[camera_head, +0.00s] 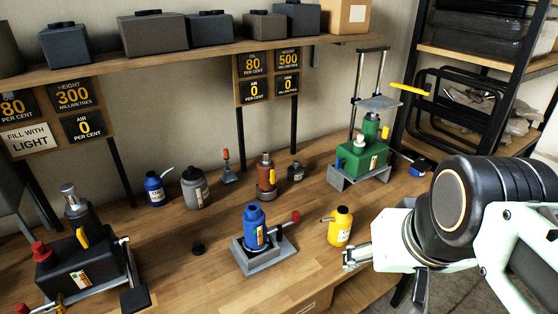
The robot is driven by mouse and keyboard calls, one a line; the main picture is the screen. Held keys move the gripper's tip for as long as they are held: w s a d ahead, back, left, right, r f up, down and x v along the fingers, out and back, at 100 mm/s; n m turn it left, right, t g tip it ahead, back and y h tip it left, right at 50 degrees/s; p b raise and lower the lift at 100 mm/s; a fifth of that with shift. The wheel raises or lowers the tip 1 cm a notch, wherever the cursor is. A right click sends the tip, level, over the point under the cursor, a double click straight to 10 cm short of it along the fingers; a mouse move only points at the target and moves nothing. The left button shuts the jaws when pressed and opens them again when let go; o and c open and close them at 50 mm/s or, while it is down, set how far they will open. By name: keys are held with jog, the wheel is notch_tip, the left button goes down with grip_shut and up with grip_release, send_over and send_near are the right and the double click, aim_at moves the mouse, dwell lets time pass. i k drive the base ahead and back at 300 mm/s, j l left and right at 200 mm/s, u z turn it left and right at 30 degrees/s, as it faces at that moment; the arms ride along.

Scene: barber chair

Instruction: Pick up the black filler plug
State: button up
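Only metal finger parts show at the end of my pale arm. The wrist hides much of the gripper, so its opening is unclear. I see nothing held in it.
A black jack unit (75,265) is at left, a green jack (362,155) at back right. Several bottles line the back.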

aim_at(198, 249)
jog(key=u, duration=1.3)
jog(key=z, duration=0.5)
